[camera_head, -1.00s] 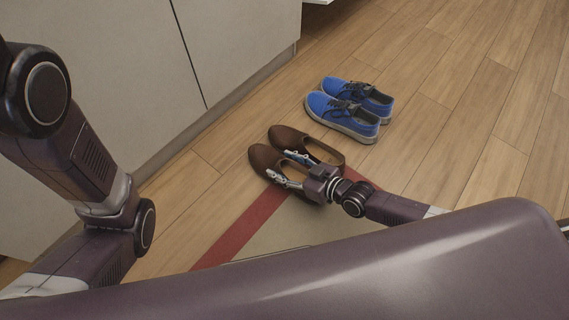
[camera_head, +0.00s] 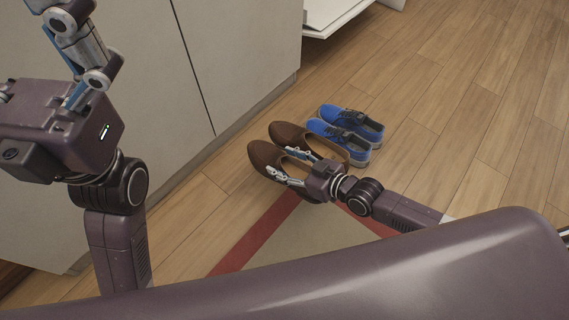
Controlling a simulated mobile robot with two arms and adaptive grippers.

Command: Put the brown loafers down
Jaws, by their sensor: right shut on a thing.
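The brown loafers are a pair, side by side, with toes toward the cabinet. The near loafer (camera_head: 264,156) and the far loafer (camera_head: 287,132) show in the middle of the head view. My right gripper (camera_head: 281,164) reaches in from the right and is shut on the loafers, its fingers at their inner sides. The gripper hides part of their heel ends. I cannot tell whether the soles touch the floor. My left gripper (camera_head: 68,52) is raised at the upper left, in front of the cabinet and away from the shoes. Its finger opening is unclear.
Blue sneakers (camera_head: 346,130) stand just beyond the loafers, close to the far one. A pale cabinet (camera_head: 245,55) runs along the left. A red-bordered beige mat (camera_head: 310,230) lies in front. Wood floor (camera_head: 470,120) is clear to the right. A white shelf (camera_head: 335,12) is at the top.

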